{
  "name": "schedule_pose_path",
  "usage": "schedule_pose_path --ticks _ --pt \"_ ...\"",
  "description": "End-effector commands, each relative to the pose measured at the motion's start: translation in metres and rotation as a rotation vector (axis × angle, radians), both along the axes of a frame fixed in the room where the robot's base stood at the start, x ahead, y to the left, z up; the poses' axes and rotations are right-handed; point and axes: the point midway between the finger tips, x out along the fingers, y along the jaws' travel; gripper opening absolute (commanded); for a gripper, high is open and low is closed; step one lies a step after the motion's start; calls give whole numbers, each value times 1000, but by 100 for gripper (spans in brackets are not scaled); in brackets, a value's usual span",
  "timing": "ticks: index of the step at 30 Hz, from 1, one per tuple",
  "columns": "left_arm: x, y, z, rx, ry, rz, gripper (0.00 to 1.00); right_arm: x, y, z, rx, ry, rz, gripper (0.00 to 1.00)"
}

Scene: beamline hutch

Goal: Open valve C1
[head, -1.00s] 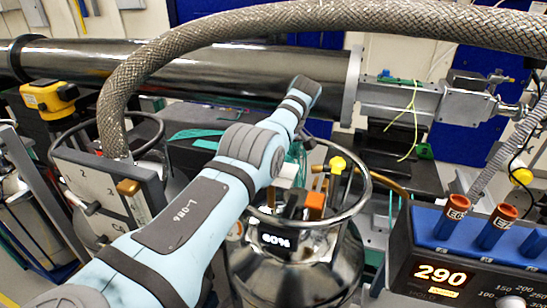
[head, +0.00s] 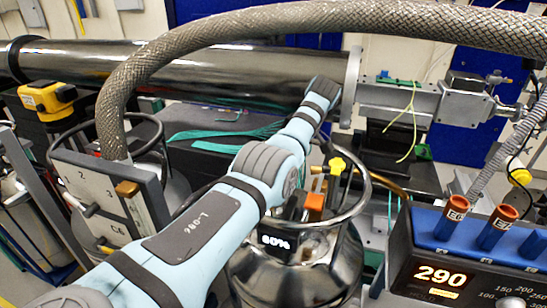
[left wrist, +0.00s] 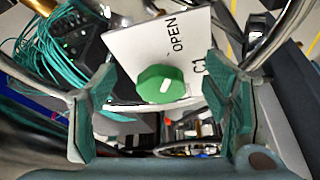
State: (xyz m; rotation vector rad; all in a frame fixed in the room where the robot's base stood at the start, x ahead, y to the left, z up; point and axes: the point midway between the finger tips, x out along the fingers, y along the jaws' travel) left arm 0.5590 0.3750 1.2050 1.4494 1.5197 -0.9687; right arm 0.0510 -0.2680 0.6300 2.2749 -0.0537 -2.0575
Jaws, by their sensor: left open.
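Valve C1 shows in the left wrist view as a green faceted knob (left wrist: 160,84) with a short white mark, on a white plate (left wrist: 125,50) lettered OPEN and C1. The mark runs at a slant in the picture. My left gripper (left wrist: 165,113) is open, with a teal-padded finger on each side of the knob in the picture. The knob appears beyond the fingertips, and I see no contact. In the head view my left arm reaches up and right over the steel dewar; its gripper and the C1 knob are hidden there. My right gripper is not in view.
A steel dewar (head: 300,270) with a ring handle and a yellow knob (head: 337,165) stands below my arm. A braided hose (head: 235,22) arches overhead, before a long dark pipe (head: 220,75). A controller reading 290 (head: 440,276) stands at right. A numbered panel (head: 95,190) stands at left.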

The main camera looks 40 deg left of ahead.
Motion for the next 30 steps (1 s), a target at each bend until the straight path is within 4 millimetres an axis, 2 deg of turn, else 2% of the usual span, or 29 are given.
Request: schedule_pose_path --ticks 1,3,6,9,13,30 --pt "2 -17 0 -1 -2 -5 70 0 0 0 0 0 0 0" --pt "2 -37 0 -1 0 -4 70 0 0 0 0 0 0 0" --pt "3 -60 0 -1 1 -3 70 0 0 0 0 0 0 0" --pt "3 -74 0 -1 0 -1 70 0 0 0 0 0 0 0" --pt "3 -79 1 -1 0 0 70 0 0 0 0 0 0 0" --pt "3 -77 0 0 -1 2 70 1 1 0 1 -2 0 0"
